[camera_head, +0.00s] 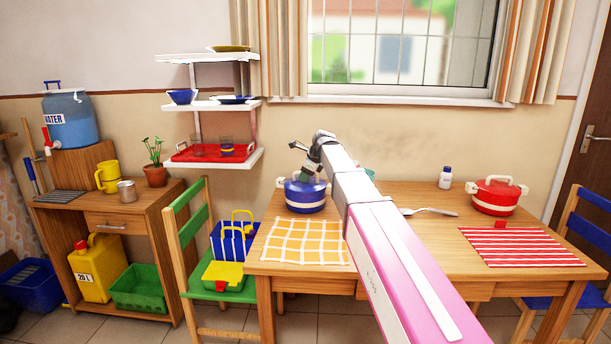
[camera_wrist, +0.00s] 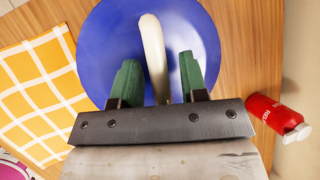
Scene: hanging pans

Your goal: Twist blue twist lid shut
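The blue twist lid (camera_wrist: 95,50) fills the top of the wrist view as a round blue disc with a cream bar handle (camera_wrist: 153,45) across it. In the head view it tops the blue pot (camera_head: 305,197), which has light side handles and stands on the table's left part. My gripper (camera_wrist: 158,80) is over the lid with its two green fingers apart. The near end of the handle lies between the fingers in the wrist view, with gaps on both sides. I cannot tell how far the fingertips are above the lid. My wrist partly hides the lid in the head view.
A yellow checked cloth (camera_head: 304,241) lies in front of the blue pot. A red bottle (camera_wrist: 272,115) is right of the lid in the wrist view. A red pot (camera_head: 495,196), a spoon (camera_head: 430,211) and a small bottle (camera_head: 445,178) stand or lie farther right.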

